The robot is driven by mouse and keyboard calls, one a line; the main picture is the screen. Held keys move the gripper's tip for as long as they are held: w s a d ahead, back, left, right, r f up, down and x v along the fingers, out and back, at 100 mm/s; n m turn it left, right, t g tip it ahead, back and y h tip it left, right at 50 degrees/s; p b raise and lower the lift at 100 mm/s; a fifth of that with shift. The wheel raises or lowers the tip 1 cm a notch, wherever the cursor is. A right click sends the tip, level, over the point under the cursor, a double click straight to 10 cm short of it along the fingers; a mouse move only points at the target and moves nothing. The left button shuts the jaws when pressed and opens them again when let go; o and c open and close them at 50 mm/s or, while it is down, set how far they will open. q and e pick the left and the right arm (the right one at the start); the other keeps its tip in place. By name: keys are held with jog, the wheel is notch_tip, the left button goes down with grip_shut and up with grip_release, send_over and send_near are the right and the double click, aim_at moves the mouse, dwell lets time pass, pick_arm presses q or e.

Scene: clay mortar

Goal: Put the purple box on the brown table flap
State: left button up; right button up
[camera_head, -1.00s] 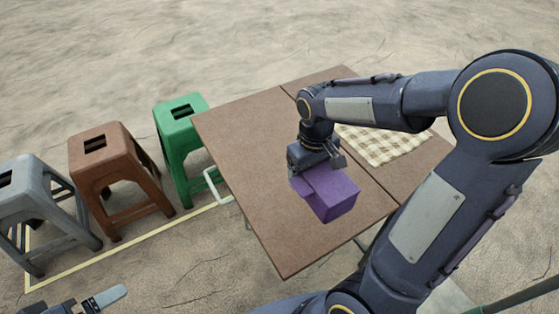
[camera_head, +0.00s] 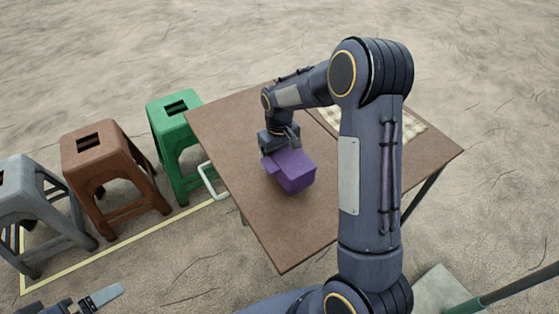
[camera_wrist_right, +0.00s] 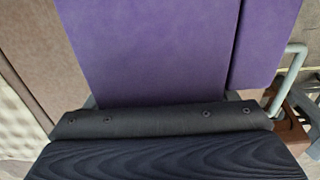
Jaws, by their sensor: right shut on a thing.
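My left gripper (camera_head: 92,302) is only partly in view at the bottom left, away from the table.
A checkered cloth (camera_head: 412,124) lies on the table's other part, partly behind my arm. Green (camera_head: 175,108), brown (camera_head: 105,165) and grey (camera_head: 30,190) stools stand left of the table. A pale bracket (camera_head: 210,180) sticks out at the flap's left edge. The flap's near part is bare.

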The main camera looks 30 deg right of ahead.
notch_tip(320, 180, down, 3)
